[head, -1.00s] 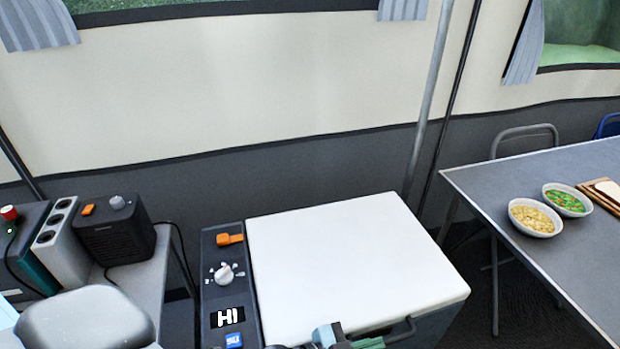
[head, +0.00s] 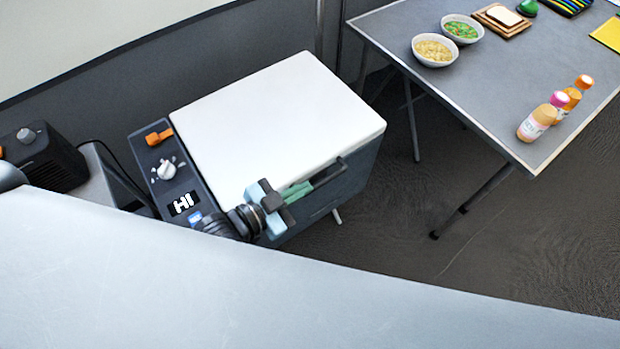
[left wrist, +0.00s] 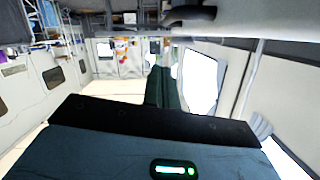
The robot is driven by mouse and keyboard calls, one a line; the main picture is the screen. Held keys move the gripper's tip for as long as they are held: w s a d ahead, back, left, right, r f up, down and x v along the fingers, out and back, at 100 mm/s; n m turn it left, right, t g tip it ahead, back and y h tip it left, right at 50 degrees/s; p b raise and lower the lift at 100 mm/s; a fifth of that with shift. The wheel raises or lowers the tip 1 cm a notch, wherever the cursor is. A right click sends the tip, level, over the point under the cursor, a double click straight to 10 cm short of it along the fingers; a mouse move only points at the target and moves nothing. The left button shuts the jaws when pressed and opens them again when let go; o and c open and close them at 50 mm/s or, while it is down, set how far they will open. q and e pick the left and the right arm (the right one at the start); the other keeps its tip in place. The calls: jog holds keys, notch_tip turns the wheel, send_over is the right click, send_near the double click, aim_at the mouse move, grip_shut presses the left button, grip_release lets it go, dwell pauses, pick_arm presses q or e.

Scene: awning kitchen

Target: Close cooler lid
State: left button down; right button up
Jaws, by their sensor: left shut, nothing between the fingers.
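The cooler is a dark grey box with a white lid (head: 275,112) in the head view. The lid lies flat on top of the box and looks closed, with no visible gap. A dark handle (head: 330,172) runs along the front of the cooler. My left gripper (head: 300,191) is at the front edge, beside the handle, with its green fingers together and empty. I cannot tell whether it touches the lid or handle. The shut fingers (left wrist: 163,88) also show in the left wrist view. My right gripper is not in view.
The cooler's control panel (head: 170,180) has a knob and a display. A grey table (head: 480,95) at the right carries two bowls, several bottles and a bread board. Open floor lies between cooler and table. A dark box (head: 45,158) stands at the left.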

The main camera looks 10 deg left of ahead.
pick_arm(q)
jog(key=v, duration=0.6)
jog(key=shift+w+a+r, duration=0.1)
jog(key=shift+w+r, duration=0.05)
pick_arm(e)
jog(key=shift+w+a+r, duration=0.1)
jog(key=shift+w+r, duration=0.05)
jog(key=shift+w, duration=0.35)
